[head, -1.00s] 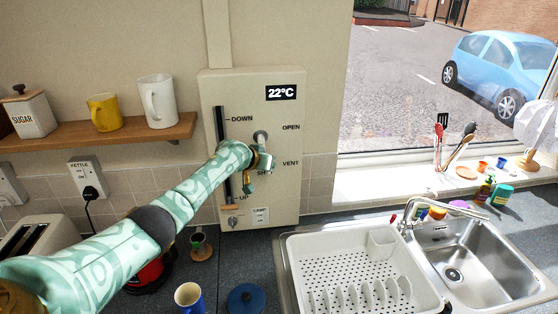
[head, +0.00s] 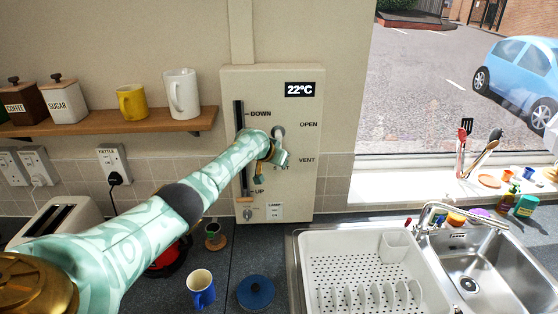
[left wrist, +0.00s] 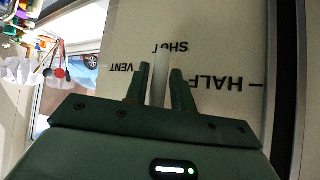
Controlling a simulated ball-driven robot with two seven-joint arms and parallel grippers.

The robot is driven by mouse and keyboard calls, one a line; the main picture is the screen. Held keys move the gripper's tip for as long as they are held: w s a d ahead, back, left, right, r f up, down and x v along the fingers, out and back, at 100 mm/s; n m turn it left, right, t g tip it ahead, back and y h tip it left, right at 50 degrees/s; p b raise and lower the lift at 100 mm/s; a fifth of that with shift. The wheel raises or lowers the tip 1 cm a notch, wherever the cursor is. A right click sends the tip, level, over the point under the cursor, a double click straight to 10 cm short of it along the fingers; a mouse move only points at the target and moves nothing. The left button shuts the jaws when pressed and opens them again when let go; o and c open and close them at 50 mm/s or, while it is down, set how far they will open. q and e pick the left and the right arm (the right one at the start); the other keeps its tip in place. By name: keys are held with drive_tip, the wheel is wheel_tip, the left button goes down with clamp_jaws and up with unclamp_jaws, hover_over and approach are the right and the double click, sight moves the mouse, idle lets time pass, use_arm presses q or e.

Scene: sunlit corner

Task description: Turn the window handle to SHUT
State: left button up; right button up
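The window handle (head: 279,131) is on a cream wall panel (head: 300,190). Its grey pivot shows in the head view, above my left gripper (head: 275,165); its lower part is hidden by the gripper. The panel is lettered OPEN beside the pivot, VENT lower right, and a partly covered label behind the gripper. In the left wrist view, a pale bar (left wrist: 161,75), apparently the handle's lever, stands between the two dark fingers of my left gripper (left wrist: 160,82), with narrow gaps visible. Its end is beside the inverted SHUT lettering. My right gripper is not in view.
A slider (head: 240,150) marked DOWN and UP runs along the panel's left side. A shelf (head: 130,122) with mugs and jars is to its left. A sink is at right.

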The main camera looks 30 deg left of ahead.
use_arm(q)
drive_tip(key=shift+s+r+p, duration=0.35)
drive_tip(key=shift+r+p, duration=0.05)
drive_tip(key=shift+r, duration=0.05)
drive_tip(key=p+v, duration=0.1)
drive_tip(key=v, duration=1.4)
drive_tip(key=shift+p, duration=0.4)
drive_tip(key=shift+s+d, duration=0.1)
